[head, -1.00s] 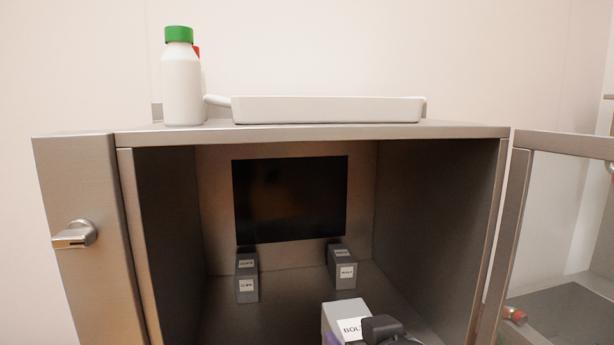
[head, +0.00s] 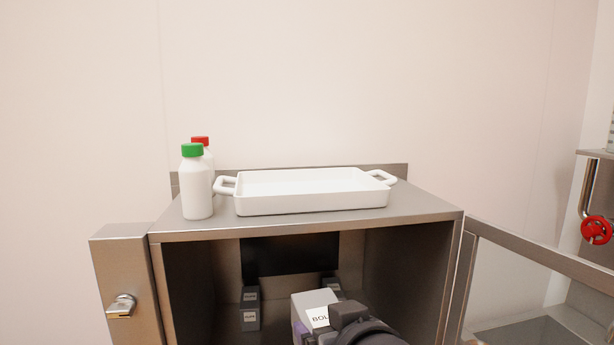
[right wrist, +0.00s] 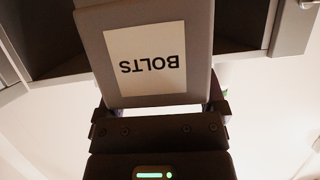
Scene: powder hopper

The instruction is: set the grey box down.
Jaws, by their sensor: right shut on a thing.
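The grey box (head: 313,301) has a white label, partly hidden in the head view; the label reads BOLTS in the right wrist view (right wrist: 198,60). My right gripper (head: 322,335) is shut on it and holds it in front of the open cabinet (head: 305,232), at the lower middle of the head view. In the right wrist view the gripper (right wrist: 160,112) grips the box's near end. I cannot tell if the box touches anything beneath it. My left gripper is not in view.
Labelled grey boxes (head: 250,318) stand inside the cabinet at left and right rear. On its top are a white tray (head: 310,202), a green-capped bottle (head: 197,190) and a red-capped bottle (head: 201,141). The glass door (head: 540,260) stands open at right.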

